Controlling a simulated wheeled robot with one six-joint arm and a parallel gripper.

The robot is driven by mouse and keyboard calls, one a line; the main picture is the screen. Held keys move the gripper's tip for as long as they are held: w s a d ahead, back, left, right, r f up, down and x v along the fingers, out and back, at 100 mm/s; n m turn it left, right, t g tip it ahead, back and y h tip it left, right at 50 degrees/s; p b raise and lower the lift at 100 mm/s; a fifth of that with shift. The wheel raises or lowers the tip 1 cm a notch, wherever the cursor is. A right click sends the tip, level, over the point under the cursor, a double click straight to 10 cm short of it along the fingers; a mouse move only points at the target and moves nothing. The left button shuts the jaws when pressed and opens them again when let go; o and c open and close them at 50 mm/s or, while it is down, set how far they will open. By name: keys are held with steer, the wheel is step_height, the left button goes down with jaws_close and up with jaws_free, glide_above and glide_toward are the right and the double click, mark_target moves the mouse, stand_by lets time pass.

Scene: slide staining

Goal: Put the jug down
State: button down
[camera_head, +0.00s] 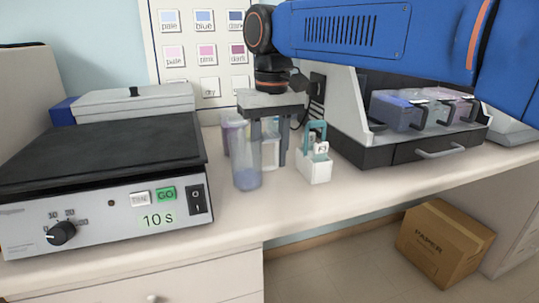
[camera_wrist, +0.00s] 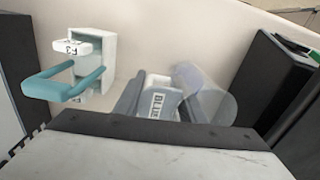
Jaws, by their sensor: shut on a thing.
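The jug (camera_head: 247,180) is clear with a little blue liquid in the bottom. It stands upright at the bench's front part; I cannot tell whether its base touches the bench. My gripper (camera_head: 270,150) points down and is shut on the jug's handle side, right of its body. In the wrist view the jug's clear body (camera_wrist: 205,92) is right of the fingers, and a white label reading BLUE (camera_wrist: 158,104) shows between them. The grip itself is partly hidden.
A white holder (camera_head: 314,171) with a teal handle stands close to the right of my gripper. A purple-tinted vessel (camera_head: 233,135) is behind the jug. A hotplate-like device (camera_head: 110,190) is at left. A cabinet (camera_head: 375,150) with several tubs is at right. The front bench strip is clear.

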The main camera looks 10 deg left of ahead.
steer(key=c, duration=1.2)
jaws_free()
steer(key=shift+o, duration=0.2)
step_height(320, 180, up, 12)
steer(key=shift+d+r, duration=0.1)
steer(key=shift+d, duration=0.05)
